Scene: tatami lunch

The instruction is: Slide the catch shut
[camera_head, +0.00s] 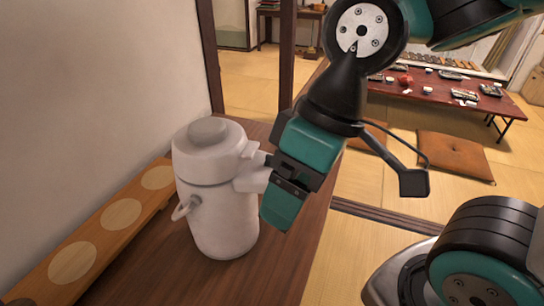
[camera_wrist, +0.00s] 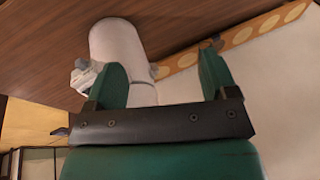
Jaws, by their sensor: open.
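A pale grey-white pot (camera_head: 222,220) with a round top knob (camera_head: 208,131) stands upright on the dark wooden counter. A side handle or lever (camera_head: 185,207) sticks out at its left. Grey-white parts (camera_head: 252,174) jut from its upper right, partly hidden by my gripper; I cannot tell which part is the catch. My gripper (camera_head: 279,208) is beside these parts, at the pot's right. In the wrist view the two green fingers (camera_wrist: 160,70) are apart with nothing gripped. The pot (camera_wrist: 118,42) lies beyond them, and a small grey part (camera_wrist: 83,76) shows beside the left finger.
A wooden board with pale discs (camera_head: 112,232) runs along the white wall, left of the pot. The dark counter (camera_head: 290,265) is clear to the pot's right. Beyond are tatami, a brown cushion (camera_head: 455,155) and a low set table (camera_head: 440,92).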

